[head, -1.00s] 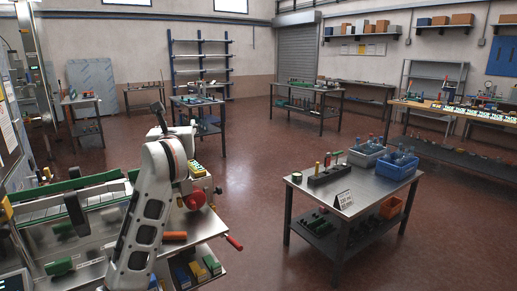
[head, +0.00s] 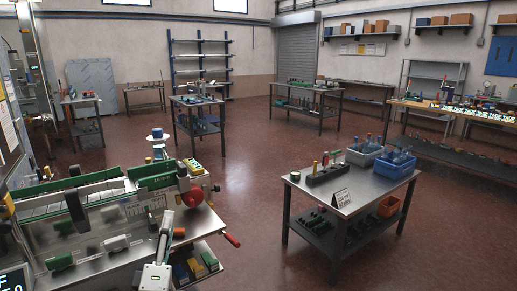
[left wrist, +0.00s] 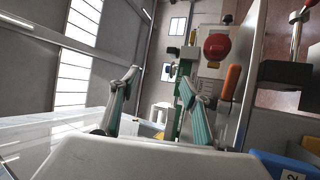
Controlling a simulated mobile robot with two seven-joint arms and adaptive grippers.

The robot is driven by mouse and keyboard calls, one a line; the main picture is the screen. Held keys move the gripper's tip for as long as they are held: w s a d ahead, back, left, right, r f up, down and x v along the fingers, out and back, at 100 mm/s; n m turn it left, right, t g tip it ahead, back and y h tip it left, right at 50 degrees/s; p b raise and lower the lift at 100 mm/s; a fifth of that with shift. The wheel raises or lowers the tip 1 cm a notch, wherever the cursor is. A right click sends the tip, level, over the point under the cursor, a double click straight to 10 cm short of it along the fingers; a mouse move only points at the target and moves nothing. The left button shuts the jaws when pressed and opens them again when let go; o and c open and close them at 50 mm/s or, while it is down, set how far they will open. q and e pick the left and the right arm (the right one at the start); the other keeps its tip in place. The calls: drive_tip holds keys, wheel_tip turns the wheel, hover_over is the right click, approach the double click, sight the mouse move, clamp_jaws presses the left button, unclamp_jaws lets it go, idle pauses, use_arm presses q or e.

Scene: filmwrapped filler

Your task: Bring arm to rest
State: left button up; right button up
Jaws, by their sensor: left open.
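My left gripper (head: 166,225) shows at the bottom of the head view, in front of the machine bench and seen narrow from the side. In the left wrist view my left gripper (left wrist: 158,82) has its two grey-green fingers spread apart, with nothing held between them. My right gripper is in neither view.
The machine bench (head: 105,262) stands close by, with a red knob (head: 193,197) and a red-tipped handle (head: 232,240) at its right. The red knob also shows in the left wrist view (left wrist: 217,46). Open floor (head: 255,190) lies between.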

use_arm(q)
drive_tip(key=s+d+f+m+g+h, duration=0.3)
drive_tip(key=s+f+m, duration=0.4)
drive_tip(key=f, duration=0.4)
drive_tip(key=s+d+f+m+g+h, duration=0.3)
drive_tip(key=s+f+m, duration=0.35)
drive_tip(key=f, duration=0.55)
drive_tip(key=s+a+f+m+g+y, duration=0.2)
drive_tip(key=s+f+m+g, duration=0.3)
drive_tip(key=s+f, duration=0.8)
drive_tip(key=shift+s+a+f+m+g, duration=0.3)
drive_tip(key=shift+s+a+m+g, duration=0.15)
drive_tip(key=shift+m, duration=0.5)
drive_tip(key=c, duration=0.6)
drive_tip(key=shift+o, duration=0.2)
drive_tip(key=shift+s, duration=0.15)
